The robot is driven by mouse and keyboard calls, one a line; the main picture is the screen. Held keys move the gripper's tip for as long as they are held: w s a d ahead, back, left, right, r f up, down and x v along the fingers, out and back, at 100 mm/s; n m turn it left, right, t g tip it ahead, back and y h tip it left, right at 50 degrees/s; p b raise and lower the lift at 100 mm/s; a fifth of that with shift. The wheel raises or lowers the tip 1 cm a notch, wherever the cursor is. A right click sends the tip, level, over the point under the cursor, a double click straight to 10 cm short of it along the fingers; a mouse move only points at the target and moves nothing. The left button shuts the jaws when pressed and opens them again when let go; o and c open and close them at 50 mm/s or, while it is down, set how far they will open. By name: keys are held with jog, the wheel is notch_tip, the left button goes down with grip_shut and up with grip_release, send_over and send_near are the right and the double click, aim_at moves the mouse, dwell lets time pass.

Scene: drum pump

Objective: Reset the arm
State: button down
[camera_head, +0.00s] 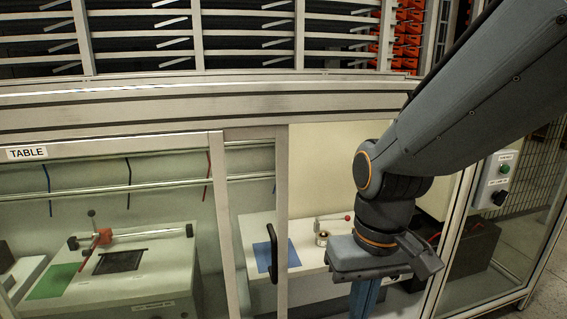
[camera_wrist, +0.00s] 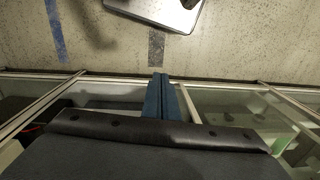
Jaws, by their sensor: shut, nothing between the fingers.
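My arm reaches in from the upper right in the head view, and its wrist hangs in front of the glass-fronted cabinet (camera_head: 180,88). My gripper (camera_head: 364,303) points down, with its blue fingers partly cut off by the lower picture edge. In the wrist view my gripper (camera_wrist: 164,82) shows as blue fingers close together, with nothing held between them. The fingers are over the cabinet's lower frame edge in that view; I cannot tell whether they touch anything.
A sliding door with a black handle (camera_head: 275,254) stands left of my gripper. Behind the glass are a green mat (camera_head: 52,281), a blue mat (camera_head: 265,257) and a small can (camera_head: 322,239). A control box (camera_head: 497,180) is at right. Bare floor (camera_wrist: 240,45) shows in the wrist view.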

jog(key=d+r+m+p, duration=0.2)
jog(key=d+r+p, duration=0.4)
jog(key=p, duration=0.6)
jog(key=shift+s+d+r+h, duration=0.15)
jog(key=shift+d+r+h, duration=0.15)
jog(key=shift+d, duration=0.25)
